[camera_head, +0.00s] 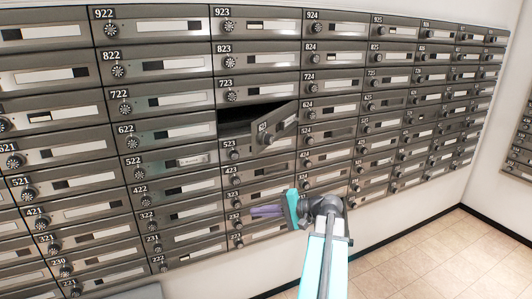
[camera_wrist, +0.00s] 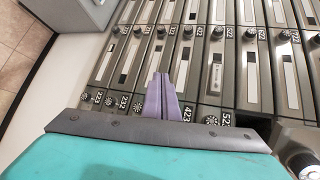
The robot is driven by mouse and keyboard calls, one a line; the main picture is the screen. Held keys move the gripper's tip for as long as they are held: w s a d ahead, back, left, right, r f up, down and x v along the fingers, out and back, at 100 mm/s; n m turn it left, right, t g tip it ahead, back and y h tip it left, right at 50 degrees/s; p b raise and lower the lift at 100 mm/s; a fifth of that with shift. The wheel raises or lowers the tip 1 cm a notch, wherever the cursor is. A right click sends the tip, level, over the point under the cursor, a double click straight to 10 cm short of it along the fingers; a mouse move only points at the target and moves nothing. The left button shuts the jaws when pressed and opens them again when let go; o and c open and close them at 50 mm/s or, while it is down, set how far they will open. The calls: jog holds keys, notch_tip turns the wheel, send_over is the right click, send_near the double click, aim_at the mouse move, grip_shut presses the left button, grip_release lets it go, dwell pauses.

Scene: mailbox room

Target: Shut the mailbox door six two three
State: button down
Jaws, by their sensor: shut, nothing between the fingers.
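Mailbox door 623 (camera_head: 280,122) stands open in the head view, below door 723. It is swung outward, with its knob and number at the free left end and its right end at the cabinet. The dark opening of the box (camera_head: 235,115) shows to its left. My gripper (camera_head: 254,211) has purple fingers, shut and empty, pointing left in front of the lower rows, below and apart from the open door. In the wrist view the shut fingers (camera_wrist: 160,78) lie over the door fronts. A grey part with a knob at that view's lower right may be door 623; I cannot tell.
The mailbox wall (camera_head: 170,101) is filled with numbered doors, the others apparently shut. Door 523 (camera_head: 260,147) is directly below the opening. Tiled floor (camera_head: 430,255) is free at the right, and more mailboxes (camera_head: 520,150) stand at the far right.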

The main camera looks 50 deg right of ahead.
aim_at(259, 150)
jog(key=s+d+r+t, duration=0.1)
jog(key=s+d+r, duration=0.2)
jog(key=r, duration=0.3)
jog(key=s+d+r+t+h, duration=0.1)
jog(key=s+d+r+t, duration=0.1)
jog(key=s+r, duration=0.3)
jog(key=s+d+r+t+p, duration=0.1)
jog(key=s+d+r, duration=0.2)
jog(key=r, duration=0.6)
jog(key=shift+s+d+r+m+h, duration=0.15)
jog(key=shift+s+d+m+h, duration=0.2)
jog(key=shift+d, duration=0.4)
jog(key=p+x, duration=0.1)
jog(key=x, duration=0.3)
jog(key=p+x, duration=0.1)
jog(key=x, duration=0.4)
jog(key=p+x, duration=0.2)
jog(key=x, duration=0.3)
jog(key=shift+r, duration=0.3)
